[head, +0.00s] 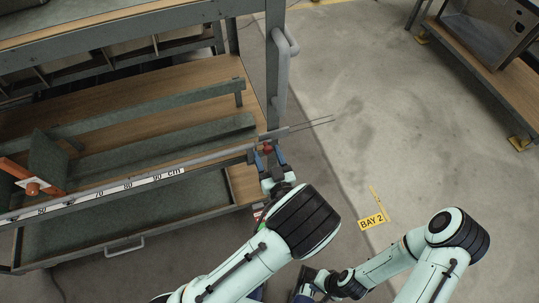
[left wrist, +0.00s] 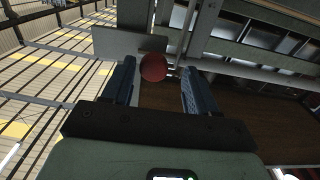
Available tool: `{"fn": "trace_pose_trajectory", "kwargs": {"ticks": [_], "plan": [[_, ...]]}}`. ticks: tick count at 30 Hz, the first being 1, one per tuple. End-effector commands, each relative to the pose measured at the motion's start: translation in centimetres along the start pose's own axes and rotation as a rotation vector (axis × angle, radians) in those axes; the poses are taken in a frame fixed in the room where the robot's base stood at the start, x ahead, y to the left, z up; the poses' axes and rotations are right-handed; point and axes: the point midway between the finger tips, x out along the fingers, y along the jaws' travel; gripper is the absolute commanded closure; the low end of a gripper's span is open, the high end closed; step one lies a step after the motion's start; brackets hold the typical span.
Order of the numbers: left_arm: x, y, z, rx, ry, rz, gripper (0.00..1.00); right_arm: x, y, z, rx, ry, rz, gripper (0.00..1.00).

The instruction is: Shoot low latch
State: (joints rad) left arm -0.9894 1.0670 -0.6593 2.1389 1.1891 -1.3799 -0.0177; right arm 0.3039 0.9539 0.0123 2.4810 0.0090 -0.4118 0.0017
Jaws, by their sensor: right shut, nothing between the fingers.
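A red round knob (head: 267,149) sits at the right end of the front rail with the cm scale (head: 120,186), close to the corner post. Thin metal rods (head: 308,124) stick out to the right past that post; whether they join the knob is unclear. My left gripper (head: 266,157) is at the knob. In the left wrist view the knob (left wrist: 153,67) shows between the open fingers (left wrist: 157,85), close to the left finger, with a gap to the right one. My right gripper (head: 308,284) is shut and empty, low at the bottom of the head view.
The rack's wooden shelf (head: 185,95) carries green-grey bars. An orange clamp-like part (head: 32,188) is on the rail at the left. A grey handle (head: 284,70) stands on the post. Bare floor (head: 370,100) lies to the right, with a BAY 2 label (head: 371,221).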

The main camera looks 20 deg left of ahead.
Motion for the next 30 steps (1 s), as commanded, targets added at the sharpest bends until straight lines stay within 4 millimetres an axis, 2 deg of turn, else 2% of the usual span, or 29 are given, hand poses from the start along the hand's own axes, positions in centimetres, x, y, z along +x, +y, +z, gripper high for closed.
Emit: {"fn": "trace_pose_trajectory", "kwargs": {"ticks": [8,11,21,25,30], "plan": [[-0.8,0.2,-0.1,-0.002,0.0,0.005,0.42,0.0,0.0,0.0,0.0,0.0,0.0,1.0],[-2.3,0.3,0.0,-0.001,-0.001,0.008,0.42,0.0,0.0,0.0,0.0,0.0,0.0,1.0],[-9.8,0.2,0.0,-0.002,0.0,0.007,0.42,0.0,0.0,0.0,0.0,0.0,0.0,1.0],[-11.9,0.1,0.0,-0.001,0.001,0.005,0.42,0.0,0.0,0.0,0.0,0.0,0.0,1.0],[-13.2,0.0,0.0,-0.001,0.0,0.001,0.42,0.0,0.0,0.0,0.0,0.0,0.0,1.0]]}}
